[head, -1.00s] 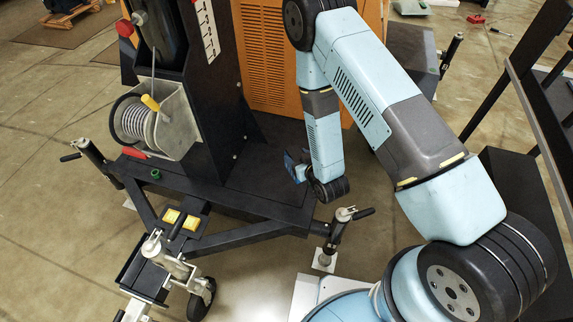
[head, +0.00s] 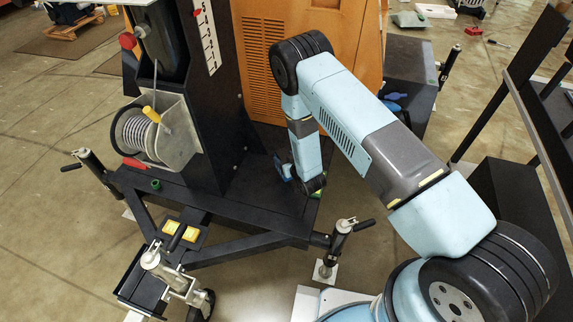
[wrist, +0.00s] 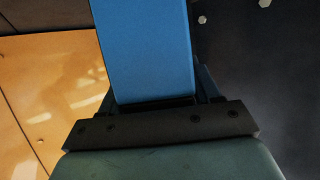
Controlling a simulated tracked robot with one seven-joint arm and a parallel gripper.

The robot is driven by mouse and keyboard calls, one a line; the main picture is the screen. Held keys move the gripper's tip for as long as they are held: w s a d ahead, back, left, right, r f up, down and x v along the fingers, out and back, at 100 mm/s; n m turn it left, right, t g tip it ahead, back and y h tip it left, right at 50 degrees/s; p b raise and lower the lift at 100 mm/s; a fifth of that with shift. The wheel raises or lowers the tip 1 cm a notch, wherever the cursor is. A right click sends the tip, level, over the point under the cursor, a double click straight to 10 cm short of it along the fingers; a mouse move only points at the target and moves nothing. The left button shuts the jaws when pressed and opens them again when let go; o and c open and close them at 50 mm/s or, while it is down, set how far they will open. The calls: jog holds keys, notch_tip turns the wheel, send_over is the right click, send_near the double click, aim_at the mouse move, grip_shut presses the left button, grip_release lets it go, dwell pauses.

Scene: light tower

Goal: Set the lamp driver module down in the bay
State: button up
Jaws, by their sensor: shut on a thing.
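The lamp driver module looks like a plain blue block (wrist: 145,50) in the wrist view, reaching from my jaws out of the top of the picture. My gripper (wrist: 157,104) is shut on its near end. In the head view my gripper (head: 283,169) is small and partly hidden by my wrist, low beside the black mast of the light tower (head: 221,120), above its dark base. A bit of blue shows there. I cannot make out the bay in either view; the block hides what lies straight ahead in the wrist view.
An orange louvred cabinet (head: 263,85) stands behind my forearm. A cable reel (head: 140,133) and crank are on the mast's left. Outrigger jacks (head: 340,240) stick up at the frame's corners. A black rack (head: 535,110) stands at right. Open floor lies at left.

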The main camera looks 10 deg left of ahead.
jog(key=shift+w+a+f, duration=0.15)
jog(key=shift+w+f, duration=0.1)
jog(key=shift+f, duration=1.65)
jog(key=o, duration=1.5)
